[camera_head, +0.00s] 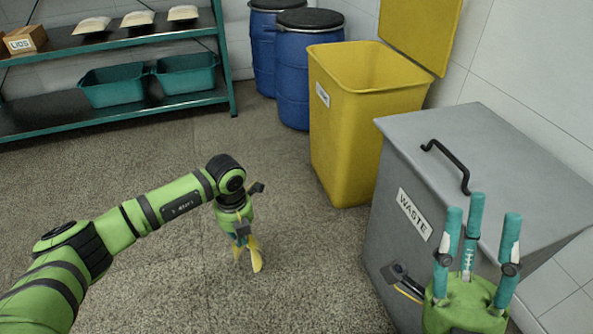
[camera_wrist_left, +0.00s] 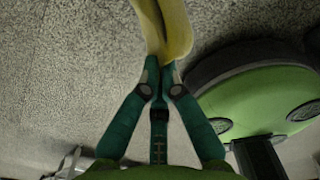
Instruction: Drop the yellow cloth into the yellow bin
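The yellow cloth (camera_head: 255,254) hangs from my left gripper (camera_head: 241,236), above the floor in the middle of the head view. In the left wrist view the fingers of my left gripper (camera_wrist_left: 162,72) are closed together on the cloth (camera_wrist_left: 170,28). The yellow bin (camera_head: 350,140) stands to the right of and beyond the left gripper, apart from it. Its lid (camera_head: 425,30) is raised and its top is open. My right gripper (camera_head: 483,225) is at the lower right, fingers up, spread apart and empty.
A grey waste container (camera_head: 490,150) with a closed lid and black handle stands right of the yellow bin. Blue drums (camera_head: 293,80) stand behind the bin. A shelf (camera_head: 120,115) with teal tubs (camera_head: 113,86) is at the back left. The floor between is clear.

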